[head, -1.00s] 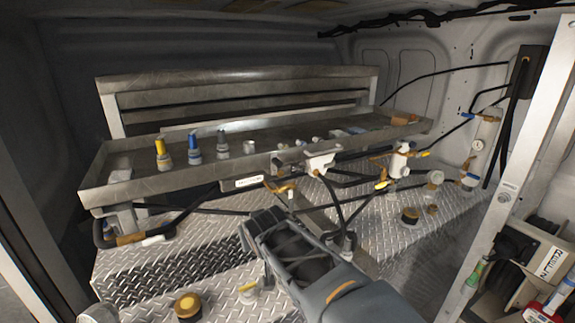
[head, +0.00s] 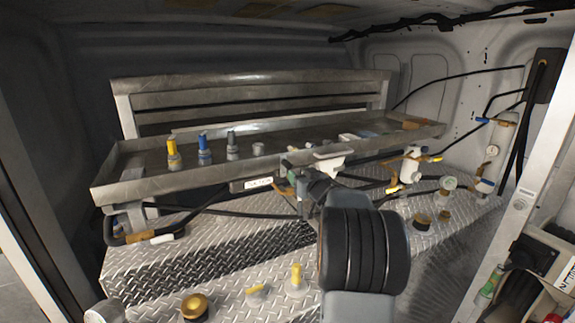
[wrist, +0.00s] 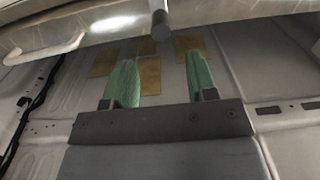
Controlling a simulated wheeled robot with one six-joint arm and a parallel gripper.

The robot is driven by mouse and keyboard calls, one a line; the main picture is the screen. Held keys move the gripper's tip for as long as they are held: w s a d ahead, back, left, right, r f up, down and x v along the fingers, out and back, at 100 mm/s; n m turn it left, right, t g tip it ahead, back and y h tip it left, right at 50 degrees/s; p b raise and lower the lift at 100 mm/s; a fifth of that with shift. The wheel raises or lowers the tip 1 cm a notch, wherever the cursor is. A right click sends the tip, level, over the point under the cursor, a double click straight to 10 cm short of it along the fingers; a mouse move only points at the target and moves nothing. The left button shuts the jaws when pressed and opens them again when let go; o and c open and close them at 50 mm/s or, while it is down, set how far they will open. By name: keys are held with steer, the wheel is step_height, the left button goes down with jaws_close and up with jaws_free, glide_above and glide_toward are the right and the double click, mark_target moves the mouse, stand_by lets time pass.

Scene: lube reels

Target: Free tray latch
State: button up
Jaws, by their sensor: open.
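The long metal tray (head: 150,187) runs across the van's back, its front lip facing me. My gripper (head: 293,170) is at the middle of that lip, small and partly hidden by my own arm. In the wrist view my gripper (wrist: 161,60) has two green fingers spread wide apart with nothing between them. A short dark cylinder (wrist: 160,26) hangs from a pale metal edge (wrist: 75,42) beyond the fingertips, apart from them. I cannot tell whether that cylinder is the tray latch. No latch can be made out clearly in the head view.
Yellow (head: 173,155), blue (head: 205,150) and dark (head: 232,146) nozzles stand in the tray. A white fitting (head: 331,163) sits just right of the gripper. Hoses and valves (head: 412,166) crowd the right. Brass-topped caps (head: 194,307) stand on the diamond-plate deck (head: 150,272).

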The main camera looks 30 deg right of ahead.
mark_target(289, 167)
steer(key=w, duration=0.3)
steer(key=w+p, duration=0.1)
steer(key=w, duration=0.2)
steer(key=w+d+p, duration=0.1)
steer(key=w, duration=0.2)
jaws_close()
stand_by(0.4)
